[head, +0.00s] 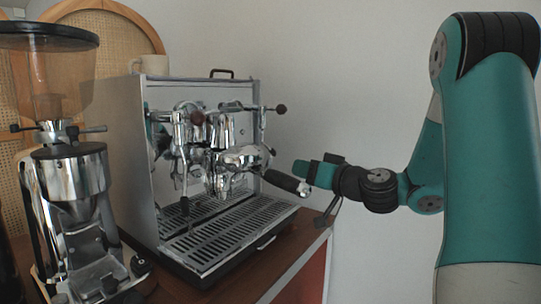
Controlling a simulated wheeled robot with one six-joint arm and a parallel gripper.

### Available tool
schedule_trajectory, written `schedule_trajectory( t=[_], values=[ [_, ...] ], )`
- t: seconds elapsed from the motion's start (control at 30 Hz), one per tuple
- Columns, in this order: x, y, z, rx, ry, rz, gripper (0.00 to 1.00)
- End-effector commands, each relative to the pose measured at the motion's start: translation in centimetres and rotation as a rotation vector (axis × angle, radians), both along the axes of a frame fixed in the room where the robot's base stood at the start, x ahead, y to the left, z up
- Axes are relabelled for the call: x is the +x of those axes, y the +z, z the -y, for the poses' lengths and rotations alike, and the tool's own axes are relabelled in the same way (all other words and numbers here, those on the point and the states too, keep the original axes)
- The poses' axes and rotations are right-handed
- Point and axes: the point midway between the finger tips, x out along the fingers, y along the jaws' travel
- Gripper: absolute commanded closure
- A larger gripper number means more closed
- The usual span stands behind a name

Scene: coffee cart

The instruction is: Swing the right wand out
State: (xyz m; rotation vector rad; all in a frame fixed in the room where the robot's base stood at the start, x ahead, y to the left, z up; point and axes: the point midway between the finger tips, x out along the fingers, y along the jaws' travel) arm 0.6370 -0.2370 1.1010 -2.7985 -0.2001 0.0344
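The chrome espresso machine (210,92) stands on the cart left of centre. Its right wand is hard to make out. A thin chrome piece (262,128) runs down below the right knob (281,109), and its lower part is lost behind the group head and portafilter (287,182). The left wand (184,172) hangs down over the drip tray (232,238). My gripper (318,190) is at the machine's right front, close to the portafilter handle's end. Its fingers are small and partly hidden by my wrist, so I cannot tell whether they touch anything or hold anything.
A grinder (72,190) with a clear hopper stands at the left, close to the machine. A cup (150,64) sits on the machine's top. The portafilter handle juts out toward my wrist. The cart's right edge (300,262) is below my gripper. The wall side at right is open.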

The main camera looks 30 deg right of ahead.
Motion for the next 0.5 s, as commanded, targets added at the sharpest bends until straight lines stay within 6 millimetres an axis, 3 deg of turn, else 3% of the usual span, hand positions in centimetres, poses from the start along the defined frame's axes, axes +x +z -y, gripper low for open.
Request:
schedule_trajectory(
  t=[0.3, 0.5],
  values=[
    [7.4, 0.5, -1.3, 0.0, 0.006, 0.0, 0.66],
    [10.6, 0.3, -1.5, -0.001, 0.001, 0.0, 0.66]
  ],
)
